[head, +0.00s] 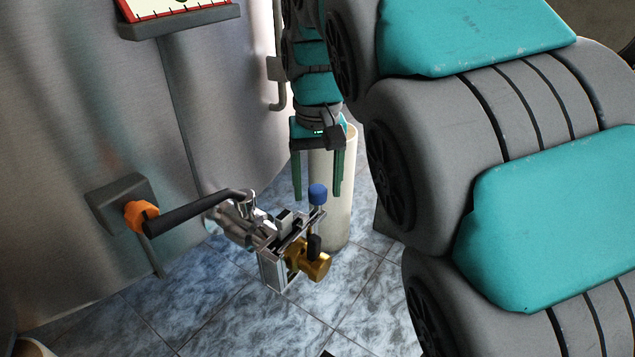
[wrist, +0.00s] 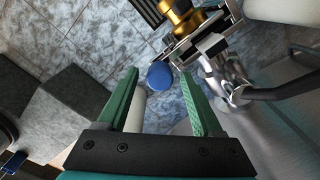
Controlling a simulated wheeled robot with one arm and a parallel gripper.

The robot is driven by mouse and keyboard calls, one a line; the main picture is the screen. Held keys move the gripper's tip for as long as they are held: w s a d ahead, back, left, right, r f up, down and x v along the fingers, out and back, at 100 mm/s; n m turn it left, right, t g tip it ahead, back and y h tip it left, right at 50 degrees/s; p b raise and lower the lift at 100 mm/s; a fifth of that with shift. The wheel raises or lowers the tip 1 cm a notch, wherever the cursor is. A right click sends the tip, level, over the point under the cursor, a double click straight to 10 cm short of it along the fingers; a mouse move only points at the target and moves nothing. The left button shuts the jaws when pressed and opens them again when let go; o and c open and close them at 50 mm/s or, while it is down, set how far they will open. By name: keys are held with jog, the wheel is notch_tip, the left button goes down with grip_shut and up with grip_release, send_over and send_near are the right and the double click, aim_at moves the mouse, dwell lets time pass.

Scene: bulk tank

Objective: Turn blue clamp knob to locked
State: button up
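The blue clamp knob (head: 318,194) is a small cylinder at the top of a metal clamp assembly (head: 272,265), which sits on the outlet pipe of the steel tank. In the wrist view the blue knob (wrist: 160,75) lies ahead of the fingertips, near the middle between them. My gripper (head: 319,193) points down, with its two green fingers apart on either side of the knob's line in the head view. In the wrist view my gripper (wrist: 161,72) is open and nothing is held. I cannot tell whether the fingers are level with the knob; no contact shows.
A brass fitting (head: 308,262) sits on the clamp just below the knob. A pale cylindrical post (head: 338,225) stands behind the clamp. Blue tiled floor (head: 215,310) is open in front.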

aim_at(318, 188)
jog(key=shift+r, duration=0.1)
notch_tip(318, 188, up, 6)
jog(key=shift+w+f, duration=0.1)
jog(key=shift+r, duration=0.9)
